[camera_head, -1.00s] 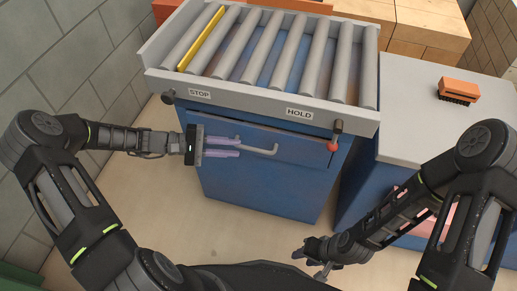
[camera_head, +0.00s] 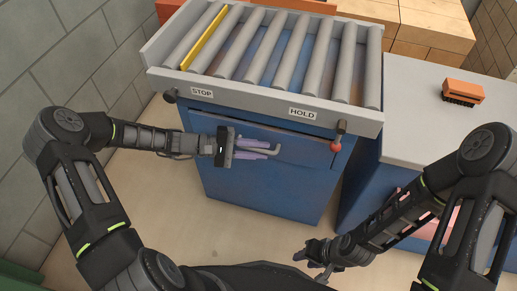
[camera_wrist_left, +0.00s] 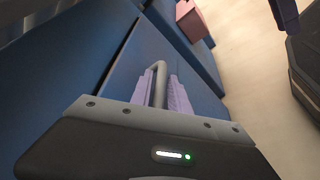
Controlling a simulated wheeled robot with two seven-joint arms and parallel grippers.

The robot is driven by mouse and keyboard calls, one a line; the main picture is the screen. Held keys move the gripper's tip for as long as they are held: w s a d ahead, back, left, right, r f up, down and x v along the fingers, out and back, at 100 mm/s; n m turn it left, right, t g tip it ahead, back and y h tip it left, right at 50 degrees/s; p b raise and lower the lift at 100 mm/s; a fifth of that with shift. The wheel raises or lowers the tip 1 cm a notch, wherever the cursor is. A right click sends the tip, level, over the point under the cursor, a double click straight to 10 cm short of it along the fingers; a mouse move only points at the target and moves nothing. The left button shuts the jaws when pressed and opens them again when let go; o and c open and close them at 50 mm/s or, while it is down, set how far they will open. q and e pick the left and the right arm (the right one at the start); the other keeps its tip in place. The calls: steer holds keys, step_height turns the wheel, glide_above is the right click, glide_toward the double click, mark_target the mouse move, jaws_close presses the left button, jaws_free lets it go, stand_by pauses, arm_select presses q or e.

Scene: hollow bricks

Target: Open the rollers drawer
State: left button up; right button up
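The blue rollers drawer front (camera_head: 290,180) lies below the roller top and looks closed. Its grey bar handle (camera_head: 276,152) also shows in the left wrist view (camera_wrist_left: 158,80). My left gripper (camera_head: 268,150) is at the handle with its purple fingers pointing right, one above and one below the bar. In the left wrist view the bar lies between the fingers (camera_wrist_left: 160,92), which look open around it; contact cannot be made out. My right gripper (camera_head: 308,262) is low in front of the cabinet, away from the drawer, with its fingers apart and empty.
A red-knobbed lever (camera_head: 336,146) hangs at the front right. A grey-topped counter (camera_head: 420,110) with an orange brush (camera_head: 462,92) stands right. Floor in front is clear.

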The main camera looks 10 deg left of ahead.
arm_select(q)
steer(key=shift+c, duration=0.3)
jaws_close()
stand_by(1.0)
